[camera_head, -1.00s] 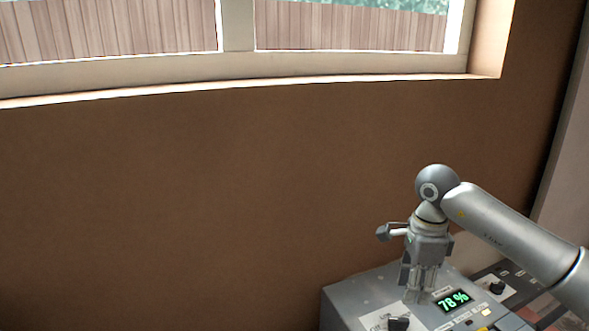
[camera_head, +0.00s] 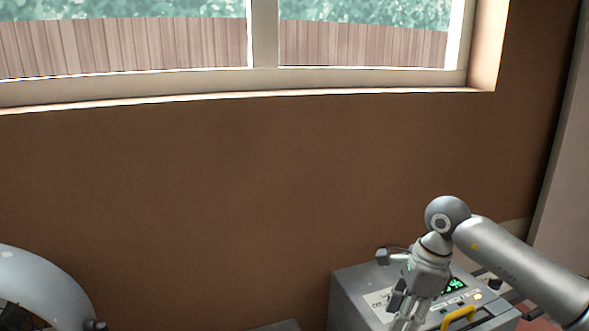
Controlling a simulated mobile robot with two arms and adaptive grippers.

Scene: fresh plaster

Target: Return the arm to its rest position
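My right arm comes in from the right edge, and its grey wrist bends down over a grey machine (camera_head: 348,294) below the window. My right gripper (camera_head: 408,319) points downward in front of the machine's top panel, with its fingertips close to the bottom edge of the picture. I see nothing held in it, but the spacing of its fingers is too unclear to tell. The gripper partly covers the machine's green lit display (camera_head: 454,286). My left gripper is not in view.
A yellow handle (camera_head: 459,314) is on the machine's front. The brown wall (camera_head: 210,190) and white-framed window (camera_head: 264,40) are behind; the space before the wall's middle is clear.

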